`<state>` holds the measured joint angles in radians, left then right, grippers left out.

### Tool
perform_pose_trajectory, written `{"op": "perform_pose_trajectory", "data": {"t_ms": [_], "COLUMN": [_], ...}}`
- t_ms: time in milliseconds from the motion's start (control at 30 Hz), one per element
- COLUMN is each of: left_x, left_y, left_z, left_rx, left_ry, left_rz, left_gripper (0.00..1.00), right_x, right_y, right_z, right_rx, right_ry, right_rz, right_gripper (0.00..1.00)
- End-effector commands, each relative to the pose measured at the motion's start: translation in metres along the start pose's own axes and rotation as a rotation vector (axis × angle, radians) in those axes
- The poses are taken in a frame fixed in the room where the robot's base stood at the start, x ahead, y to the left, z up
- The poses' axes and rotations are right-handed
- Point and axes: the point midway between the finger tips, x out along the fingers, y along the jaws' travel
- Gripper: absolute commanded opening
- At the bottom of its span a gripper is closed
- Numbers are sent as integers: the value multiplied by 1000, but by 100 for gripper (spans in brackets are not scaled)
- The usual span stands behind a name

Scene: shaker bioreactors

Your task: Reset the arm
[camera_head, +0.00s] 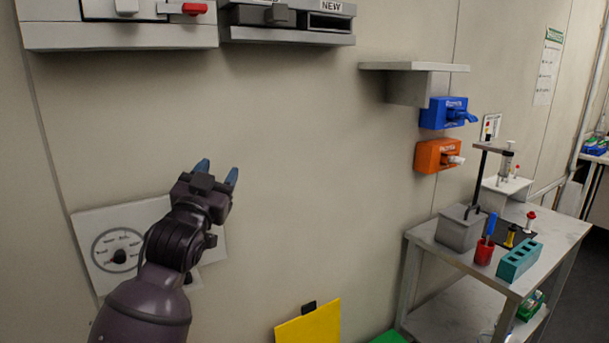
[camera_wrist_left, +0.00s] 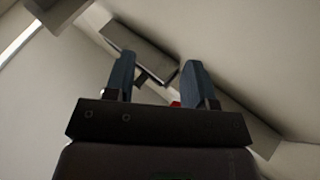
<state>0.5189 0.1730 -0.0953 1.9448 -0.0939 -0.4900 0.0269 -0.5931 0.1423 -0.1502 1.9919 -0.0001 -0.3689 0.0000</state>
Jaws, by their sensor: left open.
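My left arm comes up from the lower left in the head view, and its gripper (camera_head: 217,172) is in front of the bare wall, pointing up. Its two blue fingertips stand apart with nothing between them. In the left wrist view the same gripper (camera_wrist_left: 158,85) shows both fingers apart and empty, with wall-mounted boxes beyond them. My right gripper is in neither view.
A dial panel (camera_head: 118,250) is on the wall behind my left arm. Wall units (camera_head: 120,36) hang above. A shelf (camera_head: 414,67), a blue box (camera_head: 440,113) and an orange box (camera_head: 432,156) are further right. A cart (camera_head: 468,262) carries lab items. A yellow bin (camera_head: 312,327) is below.

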Motion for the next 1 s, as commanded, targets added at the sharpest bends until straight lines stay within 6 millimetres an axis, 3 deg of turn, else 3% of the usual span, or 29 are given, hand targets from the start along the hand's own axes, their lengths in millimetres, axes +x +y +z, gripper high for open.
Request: {"op": "perform_pose_trajectory", "data": {"t_ms": [33,100,267,500,800,1000], "left_x": [-16,-36,-88,-180,-320,-419], "left_y": [2,6,13,23,37,45], "left_z": [26,55,118,200,282,314], "left_rx": [-8,-20,-51,-108,-160,-182], "left_ry": [-34,-72,-169,-347,-620,-798], "left_rz": [5,12,21,19,0,-18], "left_gripper": [50,50,50,50,50,50], "right_x": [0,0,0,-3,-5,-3], "right_y": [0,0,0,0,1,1], "right_z": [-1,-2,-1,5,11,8], "right_rx": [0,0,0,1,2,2], "right_ry": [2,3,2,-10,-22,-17], "right_rz": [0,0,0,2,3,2], "right_gripper": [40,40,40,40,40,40]}}
